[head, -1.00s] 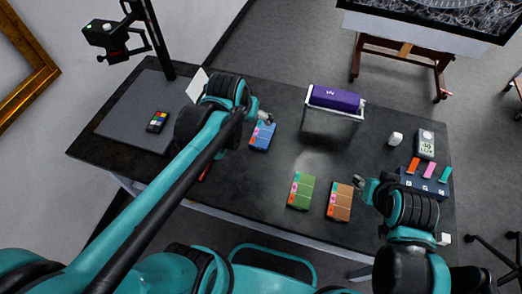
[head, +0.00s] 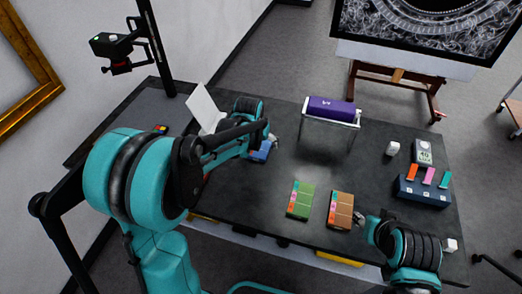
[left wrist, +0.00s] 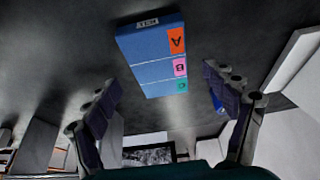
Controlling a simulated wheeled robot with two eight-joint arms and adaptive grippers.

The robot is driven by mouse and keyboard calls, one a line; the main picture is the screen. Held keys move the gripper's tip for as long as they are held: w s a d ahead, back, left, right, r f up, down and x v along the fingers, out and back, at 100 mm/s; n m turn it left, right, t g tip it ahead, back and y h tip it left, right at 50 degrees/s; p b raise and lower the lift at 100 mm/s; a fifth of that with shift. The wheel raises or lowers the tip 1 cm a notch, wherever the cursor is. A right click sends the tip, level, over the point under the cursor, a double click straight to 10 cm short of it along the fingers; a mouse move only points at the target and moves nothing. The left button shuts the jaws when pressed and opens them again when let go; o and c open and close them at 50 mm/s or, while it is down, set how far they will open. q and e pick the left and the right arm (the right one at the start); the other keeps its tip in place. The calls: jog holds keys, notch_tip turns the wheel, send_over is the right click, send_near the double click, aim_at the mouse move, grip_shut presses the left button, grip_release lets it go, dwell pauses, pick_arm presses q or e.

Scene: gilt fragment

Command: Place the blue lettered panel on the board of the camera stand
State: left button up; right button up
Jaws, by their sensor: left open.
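The blue lettered panel (head: 260,152) lies on the dark table, partly hidden by my left gripper (head: 268,138) in the head view. In the left wrist view the panel (left wrist: 150,62) shows orange, pink and teal tabs marked A, B and C. It is ahead of the open, empty fingers of my left gripper (left wrist: 160,82). The camera stand (head: 152,45) rises at the left, and its grey board (head: 120,110) is partly hidden by my left arm. My right gripper (head: 361,217) is beside the brown panel (head: 341,209); its finger opening is too small to tell.
A green panel (head: 300,199) lies left of the brown one. A purple box (head: 334,108) rests on a clear stand behind. A colour chart (head: 160,129) is on the board, and a white propped card (head: 203,108) stands near my left arm. A blue tabbed block (head: 424,191) is at right.

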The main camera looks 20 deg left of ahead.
pick_arm(q)
jog(key=shift+x, duration=1.2)
jog(key=shift+r, duration=0.1)
jog(key=c, duration=1.4)
jog(key=shift+r, duration=0.1)
